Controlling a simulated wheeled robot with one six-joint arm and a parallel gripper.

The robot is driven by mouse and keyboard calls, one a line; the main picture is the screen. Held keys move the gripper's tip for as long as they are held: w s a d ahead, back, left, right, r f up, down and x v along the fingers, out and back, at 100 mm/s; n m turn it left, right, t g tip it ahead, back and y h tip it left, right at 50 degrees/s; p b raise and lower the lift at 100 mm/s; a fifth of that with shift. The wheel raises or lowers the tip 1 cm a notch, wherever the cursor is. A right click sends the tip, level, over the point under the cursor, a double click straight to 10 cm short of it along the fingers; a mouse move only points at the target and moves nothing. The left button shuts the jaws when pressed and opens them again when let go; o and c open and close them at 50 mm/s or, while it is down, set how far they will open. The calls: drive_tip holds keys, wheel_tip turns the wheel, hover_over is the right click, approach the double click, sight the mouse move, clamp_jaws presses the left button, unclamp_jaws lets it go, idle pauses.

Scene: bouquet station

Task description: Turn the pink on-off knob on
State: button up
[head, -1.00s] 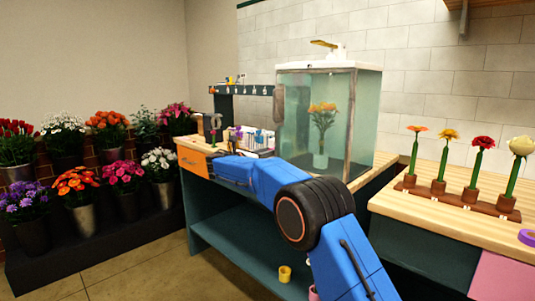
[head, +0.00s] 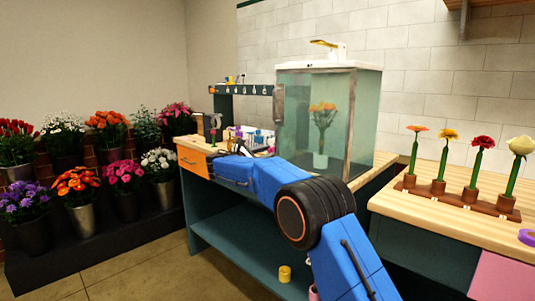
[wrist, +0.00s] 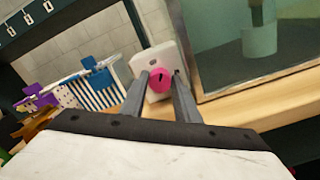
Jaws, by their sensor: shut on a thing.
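The pink knob (wrist: 162,80) is round with a dark mark on its face, and it sits on a white panel (wrist: 155,57) in the wrist view. My gripper (wrist: 162,84) has its two grey fingers on either side of the knob and is shut on it. In the head view my blue arm reaches over the bench toward the back, and the knob cannot be made out there.
A glass case (head: 327,115) with orange flowers stands right of my gripper. A white rack with blue pieces (wrist: 97,88) and a purple piece (wrist: 35,97) lie to the left. A flower holder (head: 458,202) stands on the right-hand bench (head: 440,236).

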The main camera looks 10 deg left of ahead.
drive_tip(key=m, duration=0.6)
drive_tip(key=shift+f+m, duration=0.15)
drive_tip(key=shift+m, duration=0.15)
drive_tip(key=m, duration=0.5)
drive_tip(key=shift+d+f, duration=0.1)
drive_tip(key=shift+m, duration=0.4)
drive_tip(key=o, duration=1)
drive_tip(key=shift+s, duration=0.1)
drive_tip(key=shift+n, duration=0.3)
